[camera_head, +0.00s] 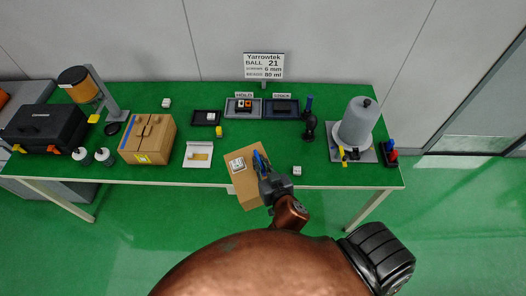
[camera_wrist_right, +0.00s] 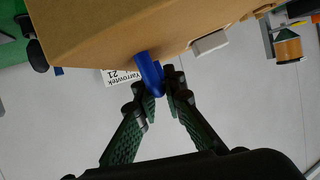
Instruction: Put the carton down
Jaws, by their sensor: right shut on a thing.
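A brown cardboard carton (camera_head: 247,196) with a white printed label is at my right gripper (camera_head: 262,163), overlapping the table's front edge in the head view. In the right wrist view the carton (camera_wrist_right: 130,28) fills the top of the picture, tilted. My right gripper (camera_wrist_right: 163,85) is shut at the carton's near side, with a blue part at its fingertips; the exact grip is partly hidden. I cannot tell whether the carton touches the table. My left gripper is not in view.
The green table (camera_head: 320,178) holds another brown box (camera_head: 148,139), a white card (camera_head: 198,155), dark trays (camera_head: 243,107), a black case (camera_head: 43,128) and a grey cylinder on a stand (camera_head: 357,122). A small white cube (camera_head: 297,170) lies right of the carton. Clear patches lie between these.

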